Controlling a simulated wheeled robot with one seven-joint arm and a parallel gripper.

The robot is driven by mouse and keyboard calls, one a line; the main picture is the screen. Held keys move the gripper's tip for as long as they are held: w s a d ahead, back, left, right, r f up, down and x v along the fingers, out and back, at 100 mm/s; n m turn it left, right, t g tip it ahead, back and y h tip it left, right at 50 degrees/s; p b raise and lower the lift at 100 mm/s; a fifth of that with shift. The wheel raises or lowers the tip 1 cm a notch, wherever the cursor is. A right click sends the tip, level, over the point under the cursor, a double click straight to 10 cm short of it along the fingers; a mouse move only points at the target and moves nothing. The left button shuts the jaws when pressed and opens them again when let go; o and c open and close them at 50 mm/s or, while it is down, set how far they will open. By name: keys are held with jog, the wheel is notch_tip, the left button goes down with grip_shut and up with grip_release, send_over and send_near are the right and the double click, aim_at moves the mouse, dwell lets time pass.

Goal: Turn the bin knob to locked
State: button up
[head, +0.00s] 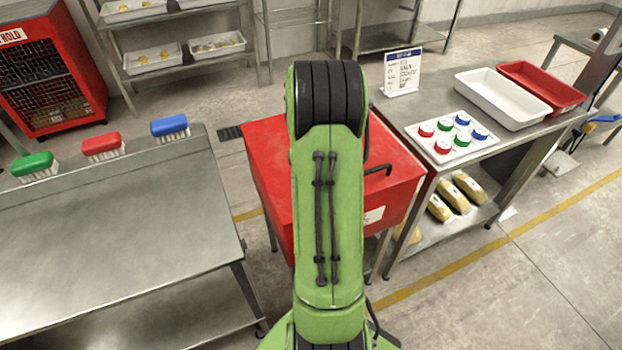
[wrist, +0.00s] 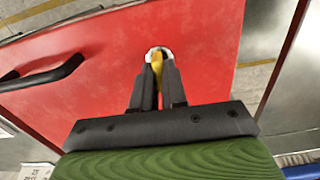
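The red bin (head: 268,152) stands in the middle of the head view, partly hidden behind my green arm. Its red lid (wrist: 215,40) fills most of the wrist view. The bin knob (wrist: 157,66) is a yellow grip with a pale round base, on the red surface. My gripper (wrist: 158,68) has a dark finger on each side of the yellow grip and looks shut on it. The fingers cover part of the knob, and I cannot read its locked or unlocked marks. The knob and gripper are hidden in the head view.
A black bar handle (head: 378,172) sticks out from the bin; it also shows in the wrist view (wrist: 45,78). A steel table (head: 110,235) is to the left, with brushes along its back edge. A bench (head: 420,110) with trays and coloured knobs is close on the right.

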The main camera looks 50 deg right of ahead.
jog(key=o, duration=0.4)
jog(key=shift+s+f, duration=0.1)
jog(key=shift+f, duration=0.05)
notch_tip(320, 180, up, 16)
jog(key=p, duration=0.4)
jog(key=shift+f, duration=0.1)
